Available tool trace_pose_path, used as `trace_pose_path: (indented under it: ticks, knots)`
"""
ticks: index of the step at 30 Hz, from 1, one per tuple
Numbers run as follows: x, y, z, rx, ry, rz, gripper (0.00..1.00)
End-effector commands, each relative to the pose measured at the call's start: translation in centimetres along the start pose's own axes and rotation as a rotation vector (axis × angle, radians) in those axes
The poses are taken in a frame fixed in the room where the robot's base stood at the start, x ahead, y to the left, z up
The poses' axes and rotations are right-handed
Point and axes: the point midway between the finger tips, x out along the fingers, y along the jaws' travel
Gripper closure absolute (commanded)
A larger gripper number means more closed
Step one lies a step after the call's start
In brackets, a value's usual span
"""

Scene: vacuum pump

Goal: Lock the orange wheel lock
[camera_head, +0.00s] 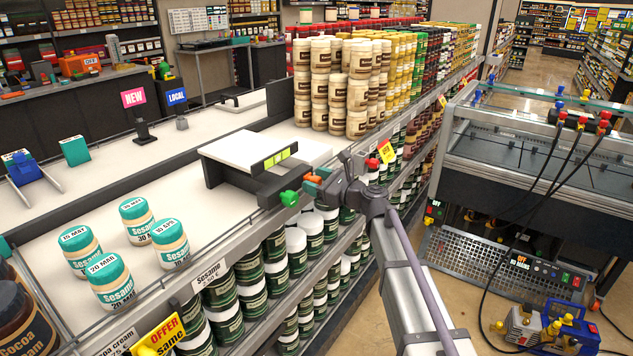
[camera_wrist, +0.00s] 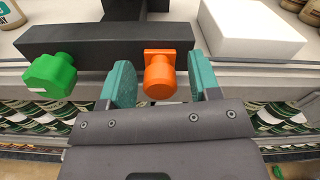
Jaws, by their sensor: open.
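The orange wheel lock (camera_wrist: 159,76) is a small knob on a square orange plate, fixed to the front of a dark bar-shaped device (camera_wrist: 100,42). My gripper (camera_wrist: 163,84) is open, with one teal finger on each side of the orange wheel lock. A gap shows between the knob and each finger, so I see no contact. In the head view the orange wheel lock (camera_head: 313,178) shows small at the shelf edge, partly covered by my gripper (camera_head: 315,182). A green knob (camera_wrist: 50,75) sits left of the fingers on the same device.
A white block (camera_wrist: 248,28) lies right of the wheel lock in the wrist view. Jars with teal lids (camera_head: 137,221) stand on the white counter (camera_head: 50,265). Stacked cream jars (camera_head: 330,75) stand behind the device. A metal frame with cables (camera_head: 530,140) stands to the right.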

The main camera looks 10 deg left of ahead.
Motion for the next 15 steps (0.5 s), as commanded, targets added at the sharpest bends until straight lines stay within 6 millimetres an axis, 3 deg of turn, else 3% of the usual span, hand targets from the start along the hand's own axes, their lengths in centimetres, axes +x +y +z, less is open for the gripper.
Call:
trace_pose_path:
  ticks: [5,15]
  knots:
    - [-0.01,0.03,0.00,0.000,0.000,0.000,0.43]
    - [-0.04,0.03,0.00,0.000,0.000,0.000,0.76]
